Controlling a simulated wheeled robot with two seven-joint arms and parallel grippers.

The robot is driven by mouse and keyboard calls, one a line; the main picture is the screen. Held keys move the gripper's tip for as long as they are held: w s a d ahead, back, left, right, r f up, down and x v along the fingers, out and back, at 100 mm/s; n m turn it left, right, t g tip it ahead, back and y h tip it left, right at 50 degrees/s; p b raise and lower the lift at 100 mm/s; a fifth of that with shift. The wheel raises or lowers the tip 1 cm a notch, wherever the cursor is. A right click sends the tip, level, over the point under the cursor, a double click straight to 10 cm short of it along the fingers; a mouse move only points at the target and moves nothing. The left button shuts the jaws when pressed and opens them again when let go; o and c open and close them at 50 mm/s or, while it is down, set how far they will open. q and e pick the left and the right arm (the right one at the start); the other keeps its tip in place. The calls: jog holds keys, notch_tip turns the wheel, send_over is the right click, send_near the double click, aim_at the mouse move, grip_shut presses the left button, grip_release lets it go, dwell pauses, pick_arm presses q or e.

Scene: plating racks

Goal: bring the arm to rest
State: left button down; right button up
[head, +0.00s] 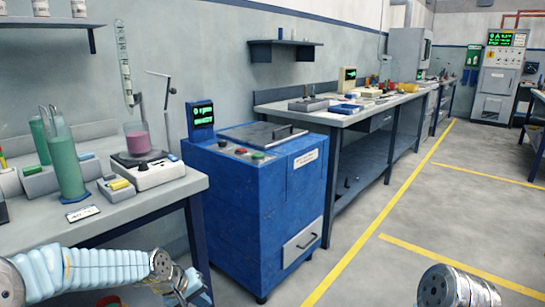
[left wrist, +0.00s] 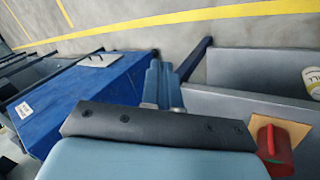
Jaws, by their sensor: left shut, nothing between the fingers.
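My left arm comes in from the lower left of the head view, in a pale ribbed sleeve. My left gripper (head: 188,287) hangs at the front edge of the left bench (head: 172,190), partly cut off by the bottom edge. In the left wrist view the two blue fingers (left wrist: 161,82) are closed together with nothing between them. Behind them lie the grey floor, the blue cabinet and a dark bench leg. My right gripper is not in view; only a metal part of my own shows at the lower right of the head view.
A blue cabinet (head: 250,200) stands right of the left bench. That bench carries green cylinders (head: 65,165) and a stirrer (head: 145,170) with a pink beaker. A red container (left wrist: 274,148) is near the gripper in the wrist view. Open floor (head: 400,220) with yellow lines lies right.

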pick_arm(q)
jog(key=s+d+f+m+g, duration=0.1)
jog(key=s+d+f, duration=0.1)
jog(key=s+f, duration=0.35)
jog(key=s+d+f+g, duration=0.1)
jog(key=s+d+f, duration=0.15)
jog(key=f, duration=0.55)
jog(key=s+d+f+m+g, duration=0.1)
jog(key=s+f, duration=0.5)
jog(key=s, duration=0.2)
jog(key=s+d+f+m, duration=0.1)
jog(key=s+d+f, duration=0.1)
jog(key=s+f, duration=0.4)
jog(key=s, duration=0.3)
jog(key=shift+m+g, duration=0.3)
jog(key=shift+g, duration=0.1)
